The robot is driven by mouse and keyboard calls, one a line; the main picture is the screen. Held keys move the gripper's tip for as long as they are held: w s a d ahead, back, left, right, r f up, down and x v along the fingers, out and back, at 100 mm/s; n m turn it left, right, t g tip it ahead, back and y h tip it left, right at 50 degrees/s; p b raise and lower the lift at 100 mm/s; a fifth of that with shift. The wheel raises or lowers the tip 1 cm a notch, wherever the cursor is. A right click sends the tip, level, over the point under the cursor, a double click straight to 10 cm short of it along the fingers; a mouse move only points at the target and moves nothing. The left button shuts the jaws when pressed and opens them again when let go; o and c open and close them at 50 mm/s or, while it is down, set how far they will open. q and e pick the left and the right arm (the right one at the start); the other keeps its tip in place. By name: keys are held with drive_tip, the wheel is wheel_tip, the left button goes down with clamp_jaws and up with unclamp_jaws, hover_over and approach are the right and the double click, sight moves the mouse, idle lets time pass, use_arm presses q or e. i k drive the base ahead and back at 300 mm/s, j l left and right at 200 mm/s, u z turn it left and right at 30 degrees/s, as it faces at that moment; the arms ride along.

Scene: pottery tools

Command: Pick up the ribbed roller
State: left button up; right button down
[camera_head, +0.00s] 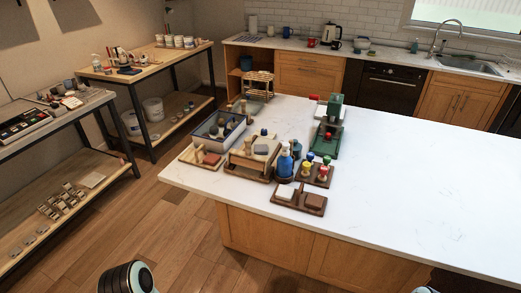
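I cannot pick out the ribbed roller with certainty; the tools are too small to tell apart. Pottery tools stand in a cluster at the left end of the white island counter (420,185). There, a grey-blue tray (199,133) holds several small items. In front of it is a wooden box (240,161) with a grey block on top. A blue bottle (284,164) stands to its right. Only rounded black and white parts of my arms show at the bottom edge. Neither gripper's fingers are in view, and the counter is apart from my arms.
A dark tray (300,205) lies near the counter's front edge. The counter's right side is clear. Shelving tables (60,130) line the left wall, with open wooden floor between.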

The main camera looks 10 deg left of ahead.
sight(243, 103)
drive_tip(key=z, duration=0.9)
drive_tip(key=j+z, duration=0.15)
drive_tip(key=z, duration=0.8)
drive_tip(key=j+z, duration=0.15)
drive_tip(key=z, duration=0.75)
drive_tip(key=j+z, duration=0.1)
drive_tip(key=z, duration=1.75)
drive_tip(key=k+z, duration=0.15)
drive_tip(key=z, duration=1.65)
drive_tip(key=k+l+z, duration=0.1)
drive_tip(key=z, duration=0.85)
drive_tip(key=l, duration=0.5)
drive_tip(key=k+l+z, duration=0.1)
drive_tip(key=l, duration=0.45)
drive_tip(key=l+u, duration=0.5)
drive_tip(key=l, duration=0.5)
